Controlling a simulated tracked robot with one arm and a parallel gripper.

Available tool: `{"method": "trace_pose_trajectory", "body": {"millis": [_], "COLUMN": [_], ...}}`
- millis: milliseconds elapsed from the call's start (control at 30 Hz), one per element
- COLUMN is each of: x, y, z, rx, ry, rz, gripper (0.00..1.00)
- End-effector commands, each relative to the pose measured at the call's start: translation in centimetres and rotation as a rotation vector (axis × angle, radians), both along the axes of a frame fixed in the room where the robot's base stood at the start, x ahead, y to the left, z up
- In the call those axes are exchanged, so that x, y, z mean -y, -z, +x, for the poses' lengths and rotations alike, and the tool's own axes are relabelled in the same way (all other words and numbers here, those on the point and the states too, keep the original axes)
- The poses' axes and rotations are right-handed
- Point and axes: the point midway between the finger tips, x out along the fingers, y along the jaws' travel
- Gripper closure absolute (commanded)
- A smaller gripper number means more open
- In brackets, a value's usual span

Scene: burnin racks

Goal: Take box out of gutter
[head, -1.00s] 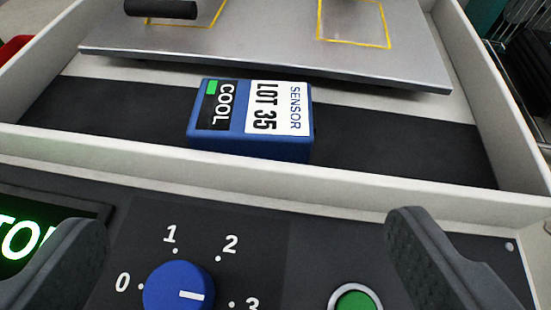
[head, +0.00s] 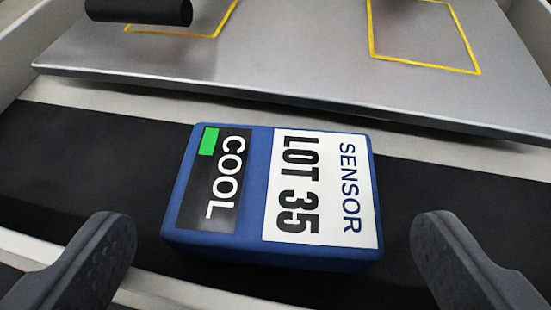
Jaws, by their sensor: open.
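A blue box (head: 255,196) lies flat in the black-floored gutter (head: 80,155). Its top bears a white label reading SENSOR LOT 35 and a black label reading COOL with a green patch. My gripper (head: 272,250) is open, with one dark finger to the left of the box and one to the right. The fingertips are near the box's front edge and apart from its sides. Nothing is between the fingers except the view of the box.
Behind the gutter is a grey metal plate (head: 290,60) with yellow outlined squares and a black cylindrical handle (head: 140,11) at upper left. A pale front wall (head: 165,292) borders the gutter on the near side. The gutter floor is bare on both sides of the box.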

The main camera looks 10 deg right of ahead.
Motion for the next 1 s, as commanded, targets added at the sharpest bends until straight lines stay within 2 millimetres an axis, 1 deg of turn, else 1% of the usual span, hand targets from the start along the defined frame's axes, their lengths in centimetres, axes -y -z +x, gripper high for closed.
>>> {"method": "trace_pose_trajectory", "body": {"millis": [100, 233, 333, 533, 567, 600, 667, 700, 900, 1000], "x": [0.2, 0.3, 0.4, 0.4, 0.4, 0.4, 0.4, 0.4, 0.4, 0.4], "y": [0.8, 1.5, 1.6, 1.6, 1.6, 1.6, 1.6, 1.6, 1.6, 1.3], "z": [1.5, 2.7, 3.2, 3.3, 3.3, 3.3, 3.3, 3.3, 3.3, 3.3], "rx": [-0.001, -0.002, -0.001, 0.0, 0.0, 0.0, 0.0, 0.0, 0.0, 0.001], "ry": [0.0, 0.0, 0.0, 0.0, 0.0, 0.0, 0.0, 0.0, 0.0, 0.0], "rz": [0.001, 0.0, -0.001, 0.0, 0.0, 0.0, 0.0, 0.0, 0.0, 0.0], "gripper": [0.1, 0.1, 0.1, 0.1, 0.13, 0.24, 0.41, 0.43, 0.43, 0.43]}}
